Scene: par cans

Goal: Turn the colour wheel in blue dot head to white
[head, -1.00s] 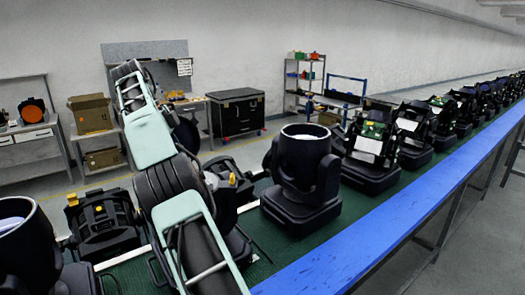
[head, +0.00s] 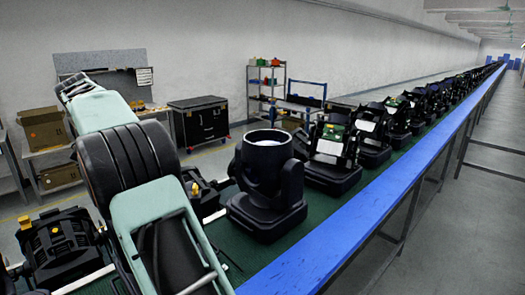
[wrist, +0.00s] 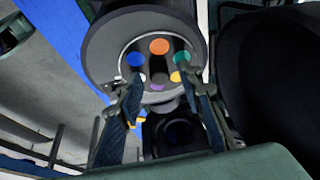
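In the wrist view a colour wheel (wrist: 159,46) with orange, blue, teal, yellow, purple and pale filters sits inside a round dark housing (wrist: 100,45). The orange filter is at the top, blue at left, teal at right. My gripper (wrist: 162,84) is open, with its two fingers apart in front of the wheel's lower half. The fingertips overlap the wheel's left and right sides in the picture; I cannot tell whether they touch it. No blue dot is visible on any head. In the head view my arm hides my gripper.
A black moving head (head: 267,180) stands upright on the green belt, with several opened units behind it. A blue rail (head: 345,225) edges the belt. Another black unit (head: 60,245) is at left. A black cabinet (head: 200,120) and shelving (head: 266,90) stand behind.

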